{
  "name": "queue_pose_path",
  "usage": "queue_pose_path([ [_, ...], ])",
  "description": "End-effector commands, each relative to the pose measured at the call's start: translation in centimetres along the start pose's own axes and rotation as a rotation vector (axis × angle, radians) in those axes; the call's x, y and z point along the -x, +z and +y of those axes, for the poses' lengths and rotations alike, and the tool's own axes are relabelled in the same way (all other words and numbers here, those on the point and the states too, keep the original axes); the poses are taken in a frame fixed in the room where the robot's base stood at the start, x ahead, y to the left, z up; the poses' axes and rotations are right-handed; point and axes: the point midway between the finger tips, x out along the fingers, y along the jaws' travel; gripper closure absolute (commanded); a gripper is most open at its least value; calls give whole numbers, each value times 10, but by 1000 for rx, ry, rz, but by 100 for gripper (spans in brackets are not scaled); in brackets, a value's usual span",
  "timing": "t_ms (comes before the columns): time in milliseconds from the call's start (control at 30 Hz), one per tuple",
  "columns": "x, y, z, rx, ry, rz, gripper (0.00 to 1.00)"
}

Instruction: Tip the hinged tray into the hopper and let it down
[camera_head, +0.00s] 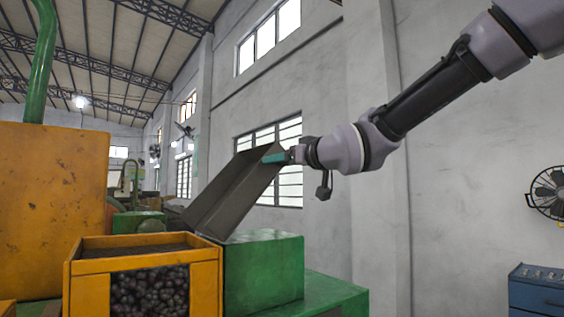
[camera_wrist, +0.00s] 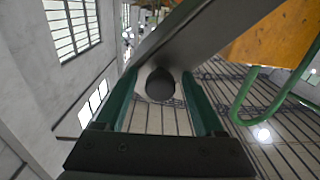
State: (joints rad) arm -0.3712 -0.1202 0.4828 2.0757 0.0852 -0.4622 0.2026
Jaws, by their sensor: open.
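The hinged grey tray (camera_head: 228,196) is tilted steeply, its far end raised to the right and its low end toward the hopper. The yellow hopper (camera_head: 92,267) stands at the lower left, with dark round pieces (camera_head: 150,291) showing through its front. My gripper (camera_head: 275,157) is at the tray's raised end, its teal fingers by the upper edge. In the wrist view, the green fingers (camera_wrist: 160,92) are apart, with a dark round knob (camera_wrist: 160,84) between them. The tray's grey side (camera_wrist: 215,28) crosses above them. Whether a finger touches the knob, I cannot tell.
A green block (camera_head: 264,275) stands under the tray, right of the hopper. A big yellow machine (camera_head: 50,200) fills the left. A fan (camera_head: 548,193) and a blue cabinet (camera_head: 537,291) are at the far right. The space below my arm is mostly clear.

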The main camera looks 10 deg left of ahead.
Motion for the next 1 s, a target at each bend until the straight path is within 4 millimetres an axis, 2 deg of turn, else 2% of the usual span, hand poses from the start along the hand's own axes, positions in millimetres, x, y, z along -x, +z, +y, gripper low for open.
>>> queue_pose_path([
  [267,-1,0,0,0,0,0,30],
  [400,-1,0,0,0,0,0,83],
  [433,-1,0,0,0,0,0,95],
  [467,-1,0,0,0,0,0,100],
  [1000,-1,0,0,1,-1,0,100],
])
